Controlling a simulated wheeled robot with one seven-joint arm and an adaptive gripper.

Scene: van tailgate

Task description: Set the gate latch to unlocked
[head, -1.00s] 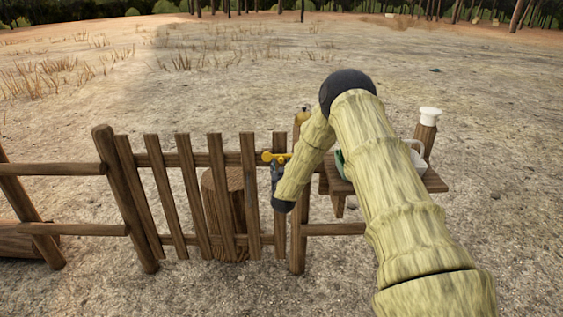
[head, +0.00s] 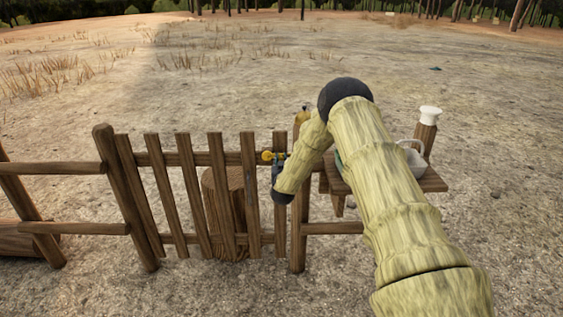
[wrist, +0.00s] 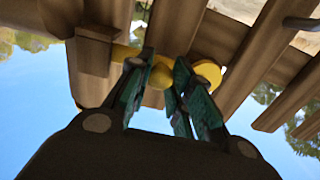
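The gate latch is yellow and sits at the right side of the wooden gate (head: 205,158). In the head view only its rounded left end (head: 267,156) shows clear of my gripper (head: 280,160). In the wrist view a yellow bar (wrist: 123,52) runs out beside a wooden block, and a yellow disc (wrist: 209,72) shows at the right. My gripper (wrist: 164,70) has its teal-padded fingers drawn in on both sides of a rounded yellow knob (wrist: 161,75), which fills the gap between the tips. The latch's far side is hidden.
A gate post (head: 298,240) stands right of the gate, with a stump (head: 226,188) behind the slats. A small wooden shelf (head: 434,181) at the right bears a pale watering can (head: 412,160). Rail fence (head: 75,168) runs left. Open ground lies beyond.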

